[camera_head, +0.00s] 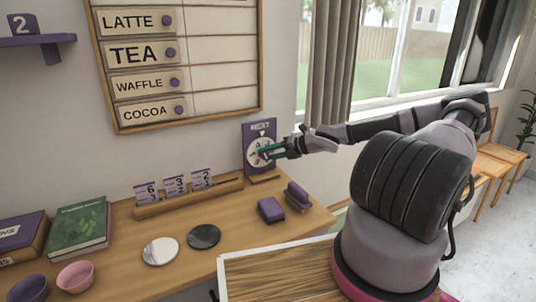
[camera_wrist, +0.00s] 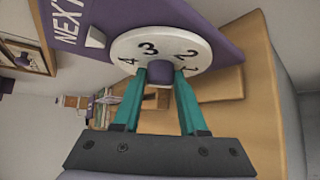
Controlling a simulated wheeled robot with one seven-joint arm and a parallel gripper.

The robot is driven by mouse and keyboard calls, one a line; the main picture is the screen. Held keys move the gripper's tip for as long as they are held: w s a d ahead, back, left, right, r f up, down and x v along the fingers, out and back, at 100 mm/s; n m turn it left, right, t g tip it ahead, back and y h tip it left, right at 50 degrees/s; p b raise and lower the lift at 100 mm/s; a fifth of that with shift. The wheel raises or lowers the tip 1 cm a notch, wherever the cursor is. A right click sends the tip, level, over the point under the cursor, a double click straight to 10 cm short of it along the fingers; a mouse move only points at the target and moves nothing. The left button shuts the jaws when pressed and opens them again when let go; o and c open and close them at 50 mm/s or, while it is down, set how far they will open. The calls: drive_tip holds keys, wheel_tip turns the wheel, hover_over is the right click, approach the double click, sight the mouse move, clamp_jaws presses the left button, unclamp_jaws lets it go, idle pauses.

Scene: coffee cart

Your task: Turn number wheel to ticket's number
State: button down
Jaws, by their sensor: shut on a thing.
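The white number wheel (camera_head: 253,148) is on an upright purple "NEXT" panel (camera_head: 262,129) at the back of the counter. In the wrist view the wheel (camera_wrist: 170,44) shows 4, 3, 2 and part of another numeral around a purple centre knob (camera_wrist: 160,71). A white pointer (camera_wrist: 95,38) sits beside the rim, on the side of the 4 and 3; I cannot tell the exact number it marks. My gripper (camera_wrist: 160,78) has its teal fingers closed on either side of the knob. Tickets numbered 6 (camera_head: 147,191), 3 (camera_head: 175,185) and 2 (camera_head: 202,178) stand in a wooden rack.
The wooden rack (camera_head: 190,199) stands left of the panel. Two purple blocks (camera_head: 271,209) lie in front of it. Round discs (camera_head: 204,236), books (camera_head: 78,228) and bowls (camera_head: 76,275) occupy the left counter. A purple "2" block (camera_head: 22,24) sits on a wall shelf. The menu board hangs above.

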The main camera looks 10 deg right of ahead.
drive_tip(key=m+y, duration=0.2)
drive_tip(key=f+m+t+y, duration=0.1)
drive_tip(key=y, duration=0.1)
drive_tip(key=shift+m+y, duration=0.3)
drive_tip(key=shift+m, duration=0.1)
drive_tip(key=shift+f+m+t+y, duration=0.15)
drive_tip(key=shift+m+t+y, duration=0.35)
drive_tip(key=shift+m+y, duration=0.4)
drive_tip(key=shift+f+m+t+y, duration=0.15)
drive_tip(key=shift+m+t+y, duration=0.45)
drive_tip(key=shift+m+t, duration=0.95)
drive_tip(key=shift+s+a+m+g, duration=0.1)
drive_tip(key=shift+m+g, duration=0.15)
drive_tip(key=shift+m, duration=0.2)
drive_tip(key=shift+c, duration=2.2)
unclamp_jaws()
